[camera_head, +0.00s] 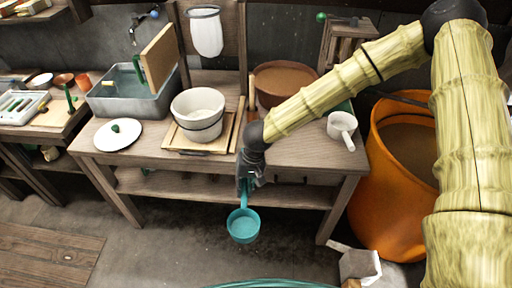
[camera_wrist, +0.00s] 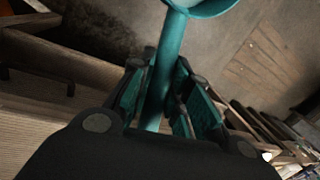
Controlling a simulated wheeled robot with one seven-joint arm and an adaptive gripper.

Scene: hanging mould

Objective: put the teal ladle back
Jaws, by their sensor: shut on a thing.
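The teal ladle (camera_head: 243,226) hangs bowl-down from my gripper (camera_head: 247,181), in front of the wooden table's front edge and above the floor. My gripper is shut on its handle. In the wrist view the teal handle (camera_wrist: 167,65) runs between the two fingers of my gripper (camera_wrist: 165,100), and part of the bowl (camera_wrist: 205,6) shows at the top edge. I cannot tell from these frames which spot the ladle belongs to.
The wooden table (camera_head: 300,152) holds a white bucket (camera_head: 198,112), a brown-filled tub (camera_head: 285,82), a white ladle (camera_head: 342,128), a white lid (camera_head: 118,134) and a grey basin (camera_head: 130,98). An orange barrel (camera_head: 385,205) stands at the right. A white container (camera_head: 358,266) is on the floor.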

